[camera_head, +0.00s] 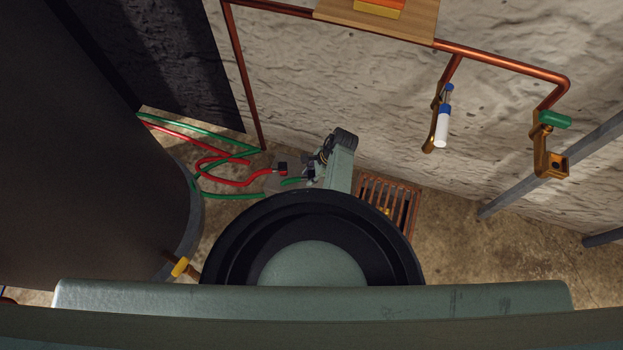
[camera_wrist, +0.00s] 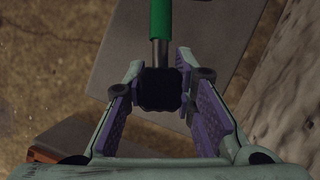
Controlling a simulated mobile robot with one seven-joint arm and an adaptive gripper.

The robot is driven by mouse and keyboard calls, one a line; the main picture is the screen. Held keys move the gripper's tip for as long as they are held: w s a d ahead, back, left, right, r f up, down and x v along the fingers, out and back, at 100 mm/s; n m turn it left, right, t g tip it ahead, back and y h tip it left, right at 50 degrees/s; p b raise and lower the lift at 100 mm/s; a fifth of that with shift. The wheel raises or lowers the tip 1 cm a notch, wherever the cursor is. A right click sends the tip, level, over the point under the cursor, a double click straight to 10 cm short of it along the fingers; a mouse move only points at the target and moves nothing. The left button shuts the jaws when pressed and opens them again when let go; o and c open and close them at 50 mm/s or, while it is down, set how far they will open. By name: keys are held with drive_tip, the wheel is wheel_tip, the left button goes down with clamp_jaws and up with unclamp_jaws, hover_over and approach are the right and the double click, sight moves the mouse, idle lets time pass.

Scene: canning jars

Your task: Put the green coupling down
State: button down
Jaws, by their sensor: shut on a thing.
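The green coupling (camera_wrist: 160,90) is a dark, knobbed end piece with a metal sleeve, on a green hose (camera_wrist: 160,16). My gripper (camera_wrist: 161,96) is shut on it, with a purple-padded finger on each side, in the wrist view. In the head view my gripper (camera_head: 309,174) is low near the wall, at the end of the green hose (camera_head: 292,181). The coupling itself is mostly hidden there by my arm. A flat grey plate (camera_wrist: 214,45) lies beneath the coupling in the wrist view; the gap between them cannot be told.
A red hose with a dark end (camera_head: 282,168) lies just left of my gripper. A rusty floor grate (camera_head: 402,199) is to the right. A large dark tank (camera_head: 85,170) fills the left. Copper pipe (camera_head: 500,63) with taps runs along the wall. Bare floor lies right of the grate.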

drive_tip(key=shift+r, duration=0.1)
drive_tip(key=shift+f, duration=0.45)
drive_tip(key=c, duration=1.3)
unclamp_jaws()
drive_tip(key=shift+c, duration=0.2)
drive_tip(key=p+v, duration=0.2)
drive_tip(key=v, duration=1)
drive_tip(key=shift+r, duration=0.5)
